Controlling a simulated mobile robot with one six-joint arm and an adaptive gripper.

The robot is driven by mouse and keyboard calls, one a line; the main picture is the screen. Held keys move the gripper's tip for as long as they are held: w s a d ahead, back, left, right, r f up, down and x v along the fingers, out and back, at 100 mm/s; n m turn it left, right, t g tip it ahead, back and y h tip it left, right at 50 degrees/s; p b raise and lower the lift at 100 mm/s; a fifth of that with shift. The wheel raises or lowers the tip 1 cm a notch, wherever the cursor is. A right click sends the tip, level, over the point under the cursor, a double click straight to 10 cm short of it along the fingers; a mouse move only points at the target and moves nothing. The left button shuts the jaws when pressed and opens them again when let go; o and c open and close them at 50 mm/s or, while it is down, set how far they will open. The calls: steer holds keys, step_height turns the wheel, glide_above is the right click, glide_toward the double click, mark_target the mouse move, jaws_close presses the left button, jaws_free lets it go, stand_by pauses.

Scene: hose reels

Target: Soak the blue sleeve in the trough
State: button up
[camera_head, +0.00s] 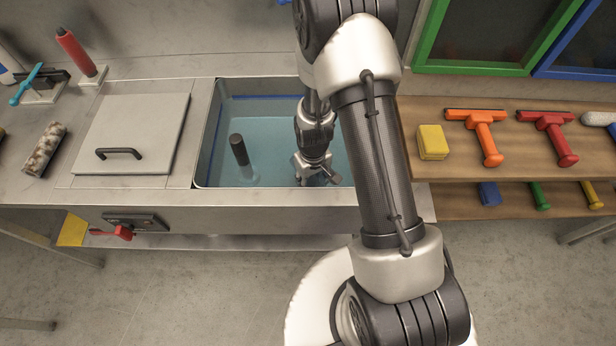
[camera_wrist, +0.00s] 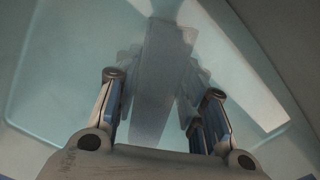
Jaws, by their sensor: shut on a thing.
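The trough (camera_head: 206,135) is an open metal basin with bluish water, set in the counter. My gripper (camera_head: 318,178) is down inside it, in the right part, at or just above the water. In the wrist view my gripper (camera_wrist: 163,100) has its two fingers apart, with blue strips along them. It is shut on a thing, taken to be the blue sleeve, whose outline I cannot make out. A blurred grey shape in the water ahead looks like a reflection of my arm.
A dark upright pipe (camera_head: 240,150) stands in the water left of my gripper. A lid with a handle (camera_head: 133,133) covers the left side. A fluffy roller (camera_head: 44,149) lies farther left. Shelves (camera_head: 440,200) at right hold a yellow block (camera_head: 432,142) and several coloured tools.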

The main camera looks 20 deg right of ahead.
steer(key=shift+a, duration=0.15)
steer(key=shift+w+a, duration=0.1)
steer(key=shift+a, duration=0.15)
steer(key=shift+d, duration=0.15)
stand_by(0.4)
steer(key=shift+d, duration=0.25)
steer(key=shift+a, duration=0.2)
steer(key=shift+a, duration=0.2)
stand_by(0.3)
steer(key=shift+d, duration=0.15)
steer(key=shift+d, duration=0.25)
stand_by(0.4)
